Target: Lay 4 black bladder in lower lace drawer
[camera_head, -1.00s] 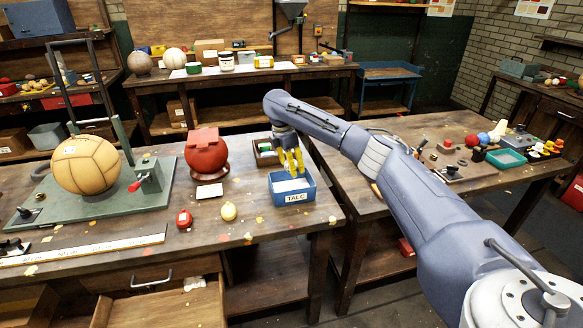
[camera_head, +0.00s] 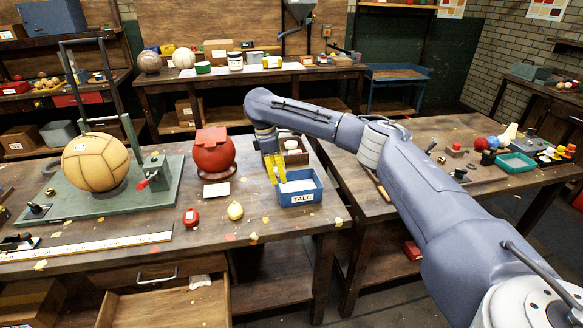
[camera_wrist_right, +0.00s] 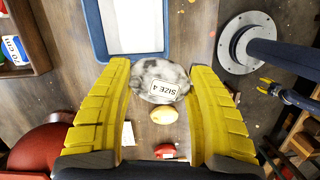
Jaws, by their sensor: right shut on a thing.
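My right gripper (camera_head: 274,172) is at the left edge of the blue TALC tray (camera_head: 301,199). In the right wrist view its yellow fingers (camera_wrist_right: 160,78) are shut on a round dark bladder (camera_wrist_right: 150,72), patchy with white powder and labelled SIZE 4. The tray (camera_wrist_right: 97,42) shows just beyond it there. The bladder is not clear in the head view. A wooden drawer (camera_head: 168,305) stands open at the bench front, below a drawer front with a metal handle (camera_head: 155,281). My left gripper is out of view.
A red round pot (camera_head: 213,157) stands left of the gripper. A red bladder (camera_head: 190,217) and a yellow one (camera_head: 235,211) lie near the bench front. A tan ball (camera_head: 95,162) sits on a green stand (camera_head: 120,205) at the left.

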